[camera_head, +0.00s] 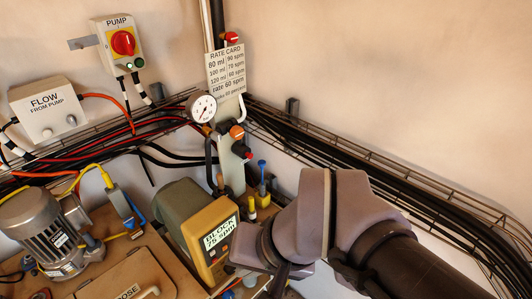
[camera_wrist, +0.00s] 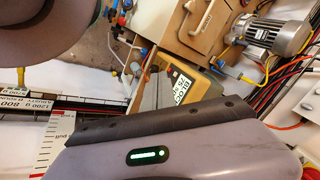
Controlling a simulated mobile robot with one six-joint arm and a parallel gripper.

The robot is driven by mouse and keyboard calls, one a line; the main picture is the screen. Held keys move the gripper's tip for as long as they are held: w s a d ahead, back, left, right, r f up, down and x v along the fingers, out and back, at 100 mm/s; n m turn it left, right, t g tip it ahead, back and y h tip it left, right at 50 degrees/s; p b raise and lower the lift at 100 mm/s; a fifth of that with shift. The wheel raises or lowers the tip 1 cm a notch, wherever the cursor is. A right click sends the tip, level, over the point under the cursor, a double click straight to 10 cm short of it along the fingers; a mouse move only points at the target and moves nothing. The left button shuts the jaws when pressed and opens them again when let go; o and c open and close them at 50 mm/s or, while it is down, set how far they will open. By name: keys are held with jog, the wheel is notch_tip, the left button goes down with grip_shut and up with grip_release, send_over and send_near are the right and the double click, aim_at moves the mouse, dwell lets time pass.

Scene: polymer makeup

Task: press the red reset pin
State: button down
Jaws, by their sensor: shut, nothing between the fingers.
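A yellow-and-green controller box (camera_head: 205,232) stands at lower middle in the head view, its display reading "BLOCK" above a blurred spm figure. It also shows, tilted, in the wrist view (camera_wrist: 203,84). A small red spot (camera_wrist: 155,69) lies beside it in the wrist view; I cannot tell whether this is the reset pin. A small red tip (camera_head: 248,155) also shows on the grey post in the head view. My gripper (camera_wrist: 154,78) is shut and empty, its grey fingers close to the red spot and the box. Contact cannot be told. In the head view my arm hides the area right of the box.
A PUMP switch (camera_head: 123,42) with a red knob and a FLOW box (camera_head: 46,110) hang on the wall. A motor (camera_head: 45,232) stands left. A gauge (camera_head: 203,108) and valve post rise behind the controller. Cable trays (camera_head: 400,180) run along the wall.

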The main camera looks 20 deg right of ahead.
aim_at(250, 157)
jog(key=w+a+m+y+p, duration=0.1)
jog(key=w+m+y+p, duration=0.2)
jog(key=w+m+y, duration=0.75)
jog(key=w+d+f+m+t+h+p, duration=0.1)
jog(key=w+d+f+m+t+h, duration=0.2)
jog(key=d+m, duration=0.5)
jog(key=w+d+f+m+t+h+p, duration=0.1)
jog(key=w+d+f+m+t+h, duration=0.3)
jog(key=d, duration=1)
jog(key=w+f+m+t, duration=0.2)
jog(key=w+m+t, duration=0.1)
jog(key=w+t, duration=0.1)
jog(key=shift+w+f+m+t, duration=0.2)
jog(key=shift+m+t, duration=0.15)
jog(key=shift+t, duration=0.35)
jog(key=shift+d, duration=0.1)
jog(key=b+x, duration=0.1)
jog(key=x, duration=1.3)
